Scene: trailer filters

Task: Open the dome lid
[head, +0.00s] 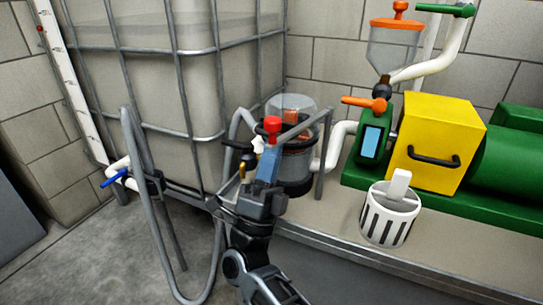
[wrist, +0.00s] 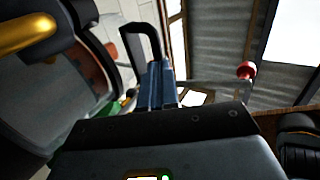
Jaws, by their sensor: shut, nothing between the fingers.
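The clear dome lid (head: 292,106) sits on a dark round canister (head: 297,172) beside the caged tank in the head view. It looks closed, though my arm hides part of its near side. My gripper (head: 270,154) is in front of the canister, with its blue fingers pointing up and pressed together, empty. A red knob (head: 272,125) appears just above the fingertips. In the wrist view the shut fingers (wrist: 160,72) stand beside a black loop handle (wrist: 143,38). The red knob (wrist: 246,70) is well to their right there, apart from them. I cannot tell whether the fingers touch the handle.
A caged tank (head: 140,100) fills the left, with a grey hose (head: 133,160) in front. A white slotted bin (head: 388,222), yellow box (head: 435,140) and green machine (head: 510,160) stand right on the ledge. The floor at lower left is mostly clear.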

